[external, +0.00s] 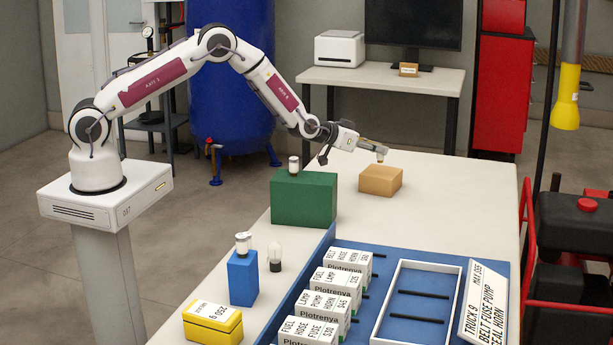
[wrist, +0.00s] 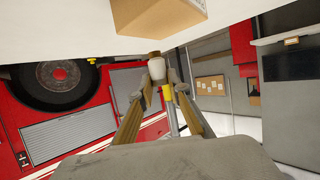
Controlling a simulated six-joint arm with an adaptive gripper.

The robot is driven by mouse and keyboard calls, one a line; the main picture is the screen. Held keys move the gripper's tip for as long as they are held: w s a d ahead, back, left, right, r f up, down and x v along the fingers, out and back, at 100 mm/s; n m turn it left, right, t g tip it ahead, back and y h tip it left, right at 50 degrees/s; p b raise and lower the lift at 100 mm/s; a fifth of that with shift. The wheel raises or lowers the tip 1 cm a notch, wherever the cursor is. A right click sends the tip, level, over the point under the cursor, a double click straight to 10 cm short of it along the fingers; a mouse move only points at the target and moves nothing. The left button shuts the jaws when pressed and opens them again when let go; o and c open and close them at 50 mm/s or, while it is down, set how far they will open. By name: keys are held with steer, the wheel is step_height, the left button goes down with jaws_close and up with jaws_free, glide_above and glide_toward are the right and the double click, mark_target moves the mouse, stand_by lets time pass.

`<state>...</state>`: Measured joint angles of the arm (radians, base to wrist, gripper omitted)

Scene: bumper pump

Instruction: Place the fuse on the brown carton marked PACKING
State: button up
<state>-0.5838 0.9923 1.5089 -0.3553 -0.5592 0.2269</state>
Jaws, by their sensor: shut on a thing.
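The brown carton (external: 380,182) stands on the white table, right of the green block. No marking is readable on it. My gripper (external: 380,150) is over the carton's top, shut on a small pale piece with a brownish end, taken to be the fuse (external: 380,157). In the wrist view my gripper (wrist: 160,88) has its two fingers on either side of the whitish fuse (wrist: 156,70). The carton (wrist: 155,14) shows at the top edge there, with a narrow gap between it and the fuse in the picture. I cannot tell whether they touch.
The green block (external: 304,200) carries a small capped jar (external: 294,165). A blue block (external: 242,278) with another jar, a bulb (external: 275,255) and a yellow box (external: 212,325) stand nearer. White labelled boxes (external: 340,262) and a white tray (external: 374,335) are at the front. Table right of the carton is clear.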

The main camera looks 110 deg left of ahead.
mark_target(377, 159)
steer(key=shift+f, duration=0.1)
steer(key=shift+f, duration=1.8)
steer(key=shift+f, duration=0.1)
steer(key=o, duration=0.9)
steer(key=shift+d, duration=0.1)
steer(key=shift+s+d+r, duration=0.25)
steer(key=shift+s+r, duration=0.05)
steer(key=shift+v, duration=3.3)
